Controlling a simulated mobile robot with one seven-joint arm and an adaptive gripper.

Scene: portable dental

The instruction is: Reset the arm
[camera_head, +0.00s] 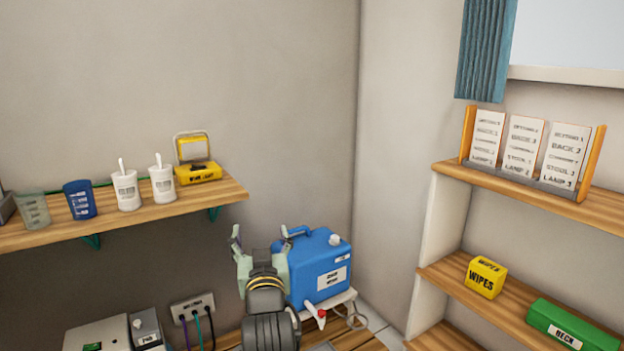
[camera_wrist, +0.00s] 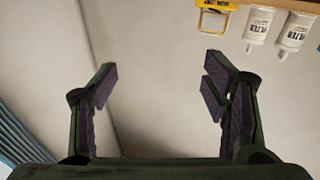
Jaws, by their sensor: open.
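My gripper (camera_head: 258,248) shows in the lower middle of the head view, at the end of my dark arm. It is raised in front of the left side of a blue jerrycan (camera_head: 327,262). In the wrist view my gripper (camera_wrist: 160,88) has its two fingers wide apart, with only bare wall between them. It is open and holds nothing. I cannot tell the exact gap between my gripper and the jerrycan.
A wall shelf (camera_head: 150,217) at left bears cups, two white bottles (camera_head: 127,190) and a yellow lamp (camera_head: 199,173). A wooden rack at right holds cards (camera_head: 524,145), a yellow wipes box (camera_head: 485,277) and a green box (camera_head: 572,325). Sockets (camera_head: 193,306) sit below the left shelf.

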